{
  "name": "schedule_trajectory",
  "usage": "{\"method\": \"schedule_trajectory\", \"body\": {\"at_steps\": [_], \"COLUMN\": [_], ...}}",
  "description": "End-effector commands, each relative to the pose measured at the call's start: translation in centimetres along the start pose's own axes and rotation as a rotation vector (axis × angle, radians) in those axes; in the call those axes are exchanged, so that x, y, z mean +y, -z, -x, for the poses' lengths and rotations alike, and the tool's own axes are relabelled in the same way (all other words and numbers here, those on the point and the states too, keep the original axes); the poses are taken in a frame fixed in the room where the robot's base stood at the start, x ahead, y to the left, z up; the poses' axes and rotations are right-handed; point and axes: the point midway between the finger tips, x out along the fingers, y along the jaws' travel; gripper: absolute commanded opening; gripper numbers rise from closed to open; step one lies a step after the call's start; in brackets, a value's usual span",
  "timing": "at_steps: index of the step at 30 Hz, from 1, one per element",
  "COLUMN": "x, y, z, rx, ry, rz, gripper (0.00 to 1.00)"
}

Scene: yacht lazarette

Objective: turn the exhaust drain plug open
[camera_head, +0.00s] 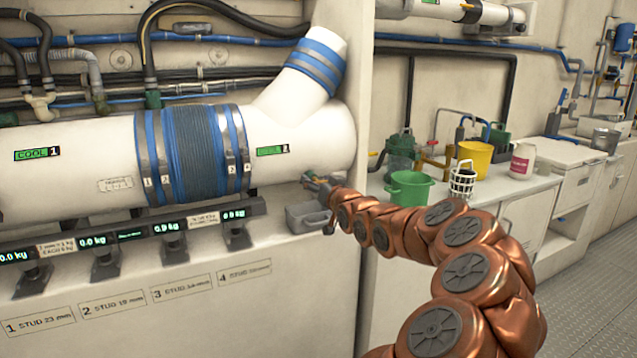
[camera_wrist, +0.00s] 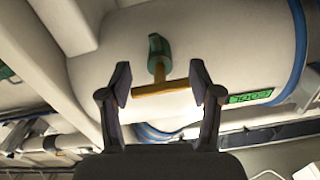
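The drain plug (camera_wrist: 158,50) shows in the wrist view as a green stem with a brass T-shaped crossbar (camera_wrist: 160,89) on the white exhaust pipe (camera_wrist: 220,45). My gripper (camera_wrist: 161,84) is open, with one finger on each side of the crossbar. Small gaps seem to remain between the fingers and the bar's ends; contact cannot be told. In the head view my gripper (camera_head: 316,183) is small, at the underside of the white pipe (camera_head: 80,160) near its right end. The plug cannot be made out clearly there.
A grey tray (camera_head: 305,220) sits just below my gripper. Blue and grey clamps (camera_head: 195,150) wrap the pipe, and a row of weight displays (camera_head: 150,234) runs under it. Green (camera_head: 410,190) and yellow (camera_head: 472,160) buckets stand on the counter at right. The grated floor (camera_head: 600,285) is clear.

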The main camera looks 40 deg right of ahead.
Motion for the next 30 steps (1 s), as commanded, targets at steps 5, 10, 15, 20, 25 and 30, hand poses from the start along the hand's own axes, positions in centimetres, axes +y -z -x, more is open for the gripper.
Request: {"method": "schedule_trajectory", "body": {"at_steps": [5, 10, 15, 20, 25, 30], "x": [0.36, 0.50, 0.61, 0.68, 0.73, 0.80], "y": [0.06, 0.08, 0.06, 0.06, 0.13, 0.16], "z": [0.07, 0.10, 0.13, 0.14, 0.15, 0.19], "rx": [0.001, 0.002, 0.001, 0.002, 0.003, 0.001], "ry": [-0.006, -0.008, -0.010, -0.011, -0.013, -0.015], "rz": [-0.002, 0.002, 0.035, 0.111, 0.244, 0.405], "gripper": [0.32, 0.28, 0.28, 0.28, 0.28, 0.28]}}
